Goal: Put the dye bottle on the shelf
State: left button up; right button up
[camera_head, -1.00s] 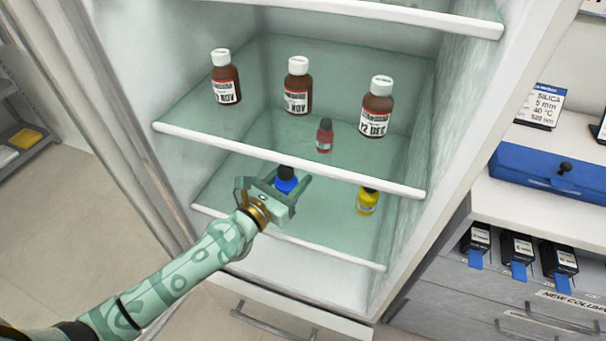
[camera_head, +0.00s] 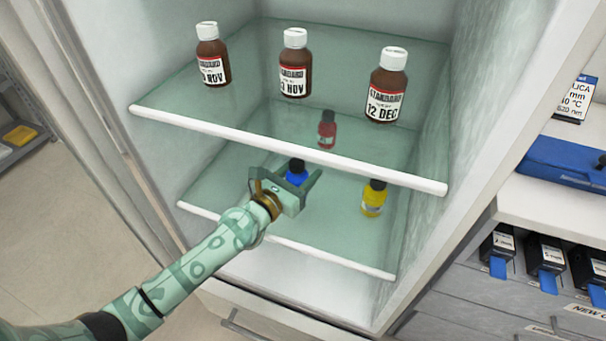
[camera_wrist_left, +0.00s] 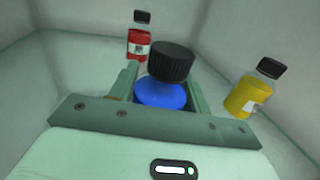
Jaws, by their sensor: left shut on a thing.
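My left gripper (camera_head: 289,184) reaches into the lower level of the open fridge and is shut on a small blue dye bottle (camera_head: 297,173) with a black cap. The left wrist view shows the blue bottle (camera_wrist_left: 161,93) between both fingers, its cap toward the camera. The lower glass shelf (camera_head: 330,257) has a white front edge. I cannot tell whether the bottle touches it. A red bottle (camera_head: 327,130) stands farther back, seen through the upper shelf. A yellow bottle (camera_head: 374,198) stands to the right of the gripper. My right gripper is not in view.
The upper glass shelf's white front edge (camera_head: 290,150) runs above my left gripper. Brown bottles (camera_head: 295,65) stand on that shelf. The fridge's right wall (camera_head: 440,110) bounds the space. A blue case (camera_head: 565,165) lies on the counter at right.

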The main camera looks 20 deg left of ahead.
pick_arm(q)
jog(key=shift+s+r, duration=0.1)
jog(key=shift+s, duration=0.05)
jog(key=shift+f, duration=0.2)
jog(key=o, duration=1.1)
jog(key=shift+r, duration=0.1)
